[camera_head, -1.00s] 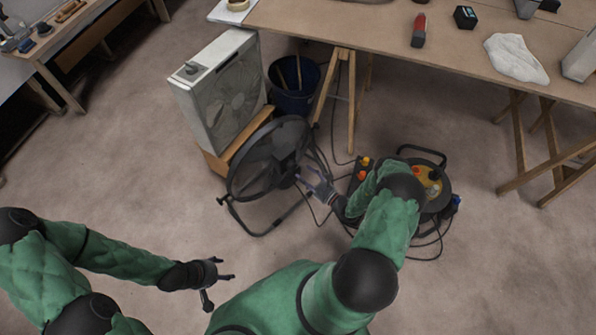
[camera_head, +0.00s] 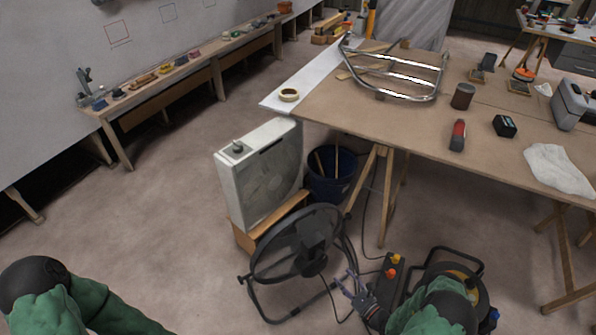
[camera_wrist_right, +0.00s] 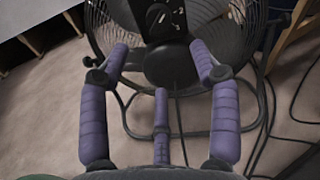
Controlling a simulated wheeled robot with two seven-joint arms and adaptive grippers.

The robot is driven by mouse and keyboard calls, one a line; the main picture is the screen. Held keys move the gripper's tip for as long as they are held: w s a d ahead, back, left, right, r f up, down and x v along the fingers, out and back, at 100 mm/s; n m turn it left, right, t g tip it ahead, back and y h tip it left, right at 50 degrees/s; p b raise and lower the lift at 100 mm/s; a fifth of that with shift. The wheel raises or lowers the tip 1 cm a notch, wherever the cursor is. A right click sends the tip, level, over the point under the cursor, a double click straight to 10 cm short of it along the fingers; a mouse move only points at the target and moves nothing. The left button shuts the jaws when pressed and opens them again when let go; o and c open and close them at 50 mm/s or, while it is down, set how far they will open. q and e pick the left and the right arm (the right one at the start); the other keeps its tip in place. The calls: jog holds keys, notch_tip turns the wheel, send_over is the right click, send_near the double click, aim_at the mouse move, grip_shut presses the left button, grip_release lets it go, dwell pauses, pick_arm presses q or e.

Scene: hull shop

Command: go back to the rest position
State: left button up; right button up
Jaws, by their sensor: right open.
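My right gripper (camera_head: 352,283) is low in the head view, just right of the black floor fan (camera_head: 296,245). In the right wrist view its purple fingers (camera_wrist_right: 160,110) are spread apart with nothing between them, and the fan (camera_wrist_right: 175,50) fills the space beyond their tips. I cannot tell whether a finger touches the fan. My left arm shows only at the bottom left of the head view, and its gripper is out of the frame.
A cable reel (camera_head: 462,268) and cables lie at right, near a trestle workbench (camera_head: 400,133). The floor at left (camera_head: 150,215) is clear.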

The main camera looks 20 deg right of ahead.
jog(key=s+a+r+n+g+y+p, duration=0.25)
jog(key=a+n+g+y, duration=0.55)
jog(key=a, duration=1)
jog(key=s+a+r+n+g+h+p, duration=0.2)
jog(key=s+a+r+n+g, duration=0.1)
jog(key=s+a+n+g, duration=0.55)
notch_tip(320, 180, up, 11)
jog(key=s+n+h+p, duration=0.1)
jog(key=n+h+p, duration=0.1)
jog(key=n+h, duration=0.5)
jog(key=n, duration=0.3)
jog(key=shift+s+f+p, duration=0.2)
jog(key=shift+s+p, duration=0.15)
jog(key=shift+s, duration=0.05)
jog(key=shift+o, duration=0.4)
jog(key=shift+n, duration=0.25)
